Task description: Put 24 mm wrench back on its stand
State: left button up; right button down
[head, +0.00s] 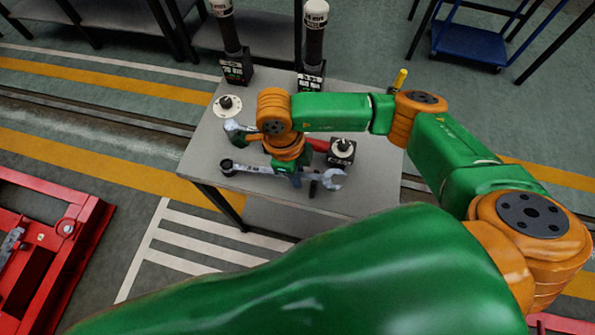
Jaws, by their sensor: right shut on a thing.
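A long grey wrench (258,169) lies across the front of the grey table in the head view. Its dark ring end is at the left and its open jaw is at the right. My right gripper (305,181) is shut on this wrench near its middle, above or at the tabletop; I cannot tell if the wrench touches the table. The size marking on the wrench is not readable. Which item is its stand is not clear; a black block with a round top (342,151) stands just behind the open jaw. My left gripper is not in view.
On the table (373,187) are a white disc with a black knob (227,106), a red-handled tool (319,145) partly hidden by my arm, a yellow-handled tool (399,80), and two dark upright cylinders (230,35) (314,45) on labelled bases. Red framework (60,225) stands left.

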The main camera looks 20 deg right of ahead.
jog(key=shift+f+b, duration=0.35)
jog(key=shift+f, duration=0.05)
jog(key=c, duration=0.7)
grip_release()
jog(key=r, duration=0.4)
jog(key=a+r+b, duration=0.1)
jog(key=r, duration=0.2)
jog(key=shift+w, duration=0.3)
